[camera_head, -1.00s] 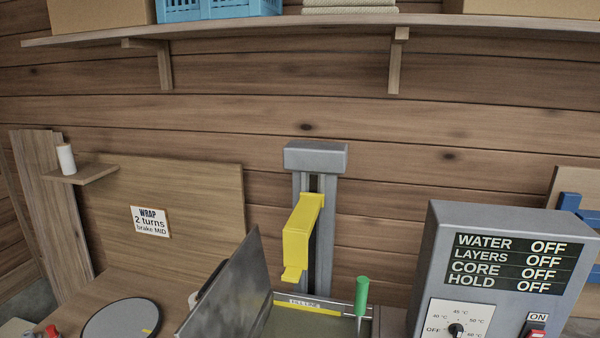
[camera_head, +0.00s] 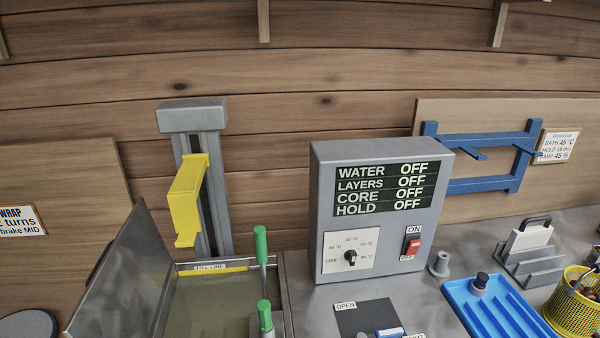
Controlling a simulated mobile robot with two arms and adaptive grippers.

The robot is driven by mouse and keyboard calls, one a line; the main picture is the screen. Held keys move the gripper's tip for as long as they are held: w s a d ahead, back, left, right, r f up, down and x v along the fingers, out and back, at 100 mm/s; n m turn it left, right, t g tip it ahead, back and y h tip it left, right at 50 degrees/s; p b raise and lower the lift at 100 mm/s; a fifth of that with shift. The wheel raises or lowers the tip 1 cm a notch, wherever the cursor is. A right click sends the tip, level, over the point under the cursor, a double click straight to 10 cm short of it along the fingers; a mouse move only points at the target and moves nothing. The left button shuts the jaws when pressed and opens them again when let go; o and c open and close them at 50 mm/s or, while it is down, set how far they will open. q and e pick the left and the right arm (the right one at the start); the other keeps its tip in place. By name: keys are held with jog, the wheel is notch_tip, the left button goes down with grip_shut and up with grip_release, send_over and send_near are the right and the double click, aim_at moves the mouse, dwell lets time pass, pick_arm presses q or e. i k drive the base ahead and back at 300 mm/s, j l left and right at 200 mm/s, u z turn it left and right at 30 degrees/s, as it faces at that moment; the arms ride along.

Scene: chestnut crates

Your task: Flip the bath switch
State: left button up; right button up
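The bath switch (camera_head: 412,245) is a red rocker on the front of the grey control box (camera_head: 325,215), between the labels ON above and OFF below. The display (camera_head: 385,188) on the box reads OFF for water, layers, core and hold. A dial (camera_head: 350,257) with temperature marks sits to the left of the switch; its pointer setting is too small to tell surely. The bath (camera_head: 205,310) with a fill line is left of the box, its metal lid raised. Neither of my grippers is in view.
A yellow bracket on a grey column (camera_head: 193,118) stands behind the bath. Green-handled tools (camera_head: 261,245) stand at the bath's right edge. A blue tray (camera_head: 495,308), a yellow basket (camera_head: 575,312) and a grey rack (camera_head: 528,262) are at right. A blue frame (camera_head: 485,186) is on the back panel.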

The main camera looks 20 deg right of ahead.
aim_at(414, 245)
jog(key=z, duration=1.4)
